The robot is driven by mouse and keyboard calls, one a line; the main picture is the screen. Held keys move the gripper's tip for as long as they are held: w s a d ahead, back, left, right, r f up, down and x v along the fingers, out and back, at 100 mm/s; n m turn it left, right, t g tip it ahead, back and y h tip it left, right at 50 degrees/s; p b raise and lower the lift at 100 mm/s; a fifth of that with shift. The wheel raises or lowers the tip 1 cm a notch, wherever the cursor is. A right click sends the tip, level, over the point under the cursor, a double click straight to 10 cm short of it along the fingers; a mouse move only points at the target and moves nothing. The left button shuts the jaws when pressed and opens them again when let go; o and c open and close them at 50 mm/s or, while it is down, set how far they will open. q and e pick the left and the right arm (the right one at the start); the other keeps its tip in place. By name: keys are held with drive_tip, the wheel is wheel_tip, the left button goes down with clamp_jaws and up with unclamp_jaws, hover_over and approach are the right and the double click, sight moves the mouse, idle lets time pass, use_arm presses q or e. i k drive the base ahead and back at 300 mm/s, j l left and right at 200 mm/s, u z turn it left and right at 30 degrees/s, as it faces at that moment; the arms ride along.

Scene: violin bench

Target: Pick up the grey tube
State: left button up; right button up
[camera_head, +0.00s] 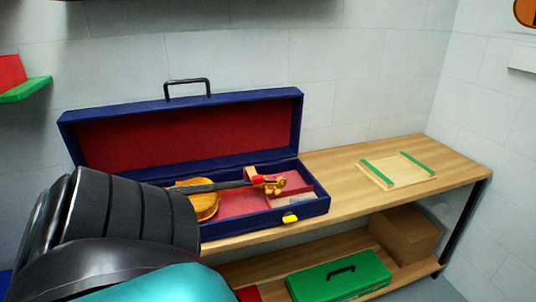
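I cannot make out a grey tube anywhere in the head view. An open blue violin case (180,131) with a red lining stands on the wooden bench. A violin (204,197) lies in it, with its neck and scroll pointing right. Large black and teal parts of my own arm fill the lower left and hide the case's left front and part of the violin. Neither of my grippers shows.
A pale wooden tray (398,174) with green strips lies on the bench's right part, with bare wood (340,170) around it. On the lower shelf are a green box (338,276) with a black handle and a brown box (404,235). A green wall shelf (27,89) is at upper left.

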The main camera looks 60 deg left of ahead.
sight(293, 200)
drive_tip(key=j+u, duration=0.15)
drive_tip(key=u, duration=1.5)
drive_tip(key=l+u, duration=0.1)
drive_tip(key=u, duration=0.9)
drive_tip(key=l+u, duration=0.8)
